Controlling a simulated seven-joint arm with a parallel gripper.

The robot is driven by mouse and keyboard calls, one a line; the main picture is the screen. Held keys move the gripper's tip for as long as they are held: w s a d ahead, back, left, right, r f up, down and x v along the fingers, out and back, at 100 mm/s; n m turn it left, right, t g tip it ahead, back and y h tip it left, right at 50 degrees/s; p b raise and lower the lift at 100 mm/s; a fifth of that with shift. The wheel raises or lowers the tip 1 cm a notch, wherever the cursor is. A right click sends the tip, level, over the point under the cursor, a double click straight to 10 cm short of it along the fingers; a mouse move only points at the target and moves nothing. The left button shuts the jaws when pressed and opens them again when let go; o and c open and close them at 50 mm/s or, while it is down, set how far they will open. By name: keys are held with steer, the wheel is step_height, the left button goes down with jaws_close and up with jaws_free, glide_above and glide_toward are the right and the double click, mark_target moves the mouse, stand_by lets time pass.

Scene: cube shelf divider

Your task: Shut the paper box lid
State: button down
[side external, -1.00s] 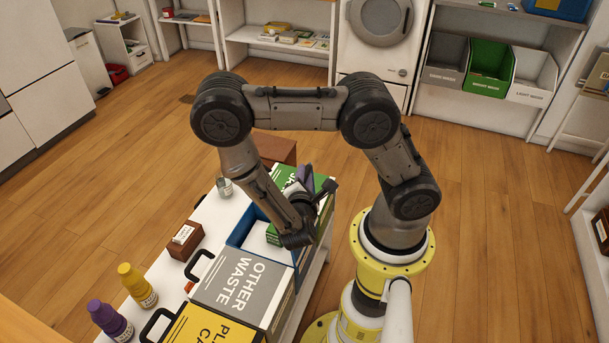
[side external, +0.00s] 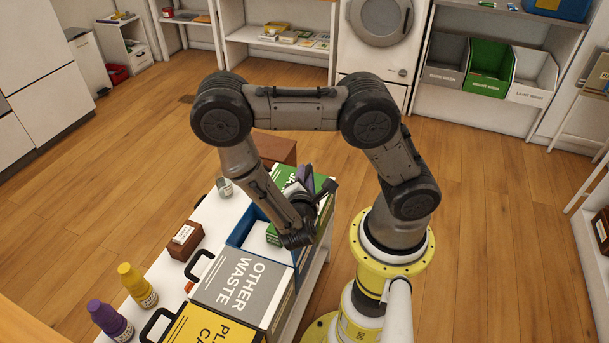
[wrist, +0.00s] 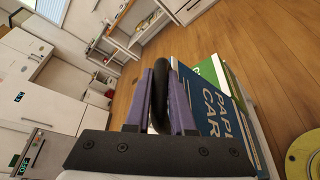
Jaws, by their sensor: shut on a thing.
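The paper box (side external: 238,238) is a blue bin, and its open top shows in the side view with white inside. Its blue lid with white lettering (wrist: 207,112) shows in the wrist view, just beyond my fingers. A black loop handle (wrist: 160,88) is at the lid's edge. My gripper (wrist: 162,78) has purple fingers on both sides of this handle and is shut on it. In the side view my gripper (side external: 304,176) is over the far end of the box row, and my arm hides most of the lid.
The grey other waste box (side external: 240,290) and a yellow box (side external: 212,325) stand nearer in the row, lids down. A green box (side external: 318,185) is beyond. A brown block (side external: 186,240), a small can (side external: 224,187) and yellow and purple bottles (side external: 137,284) stand along the left.

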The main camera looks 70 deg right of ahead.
steer(key=shift+w, duration=0.1)
stand_by(0.3)
steer(key=w+f+n+g, duration=0.1)
steer(key=w+f+n, duration=0.1)
steer(key=w+f, duration=0.45)
steer(key=w+f+n+g, duration=0.1)
steer(key=w+f, duration=0.2)
steer(key=w, duration=0.6)
steer(key=w+f+n+g, duration=0.15)
steer(key=w+f, duration=0.25)
steer(key=w, duration=0.4)
steer(key=w+f+n, duration=0.1)
steer(key=f, duration=0.2)
steer(key=w+f+n+g, duration=0.1)
steer(key=f, duration=0.3)
steer(key=w+f+n, duration=0.1)
steer(key=f, duration=0.3)
steer(key=shift+y, duration=0.4)
steer(key=c, duration=0.8)
jaws_free()
steer(key=shift+o, duration=0.2)
steer(key=shift+s+g, duration=0.1)
steer(key=shift+g, duration=0.15)
steer(key=v, duration=1.3)
steer(key=shift+a+r, duration=0.15)
steer(key=shift+a, duration=0.2)
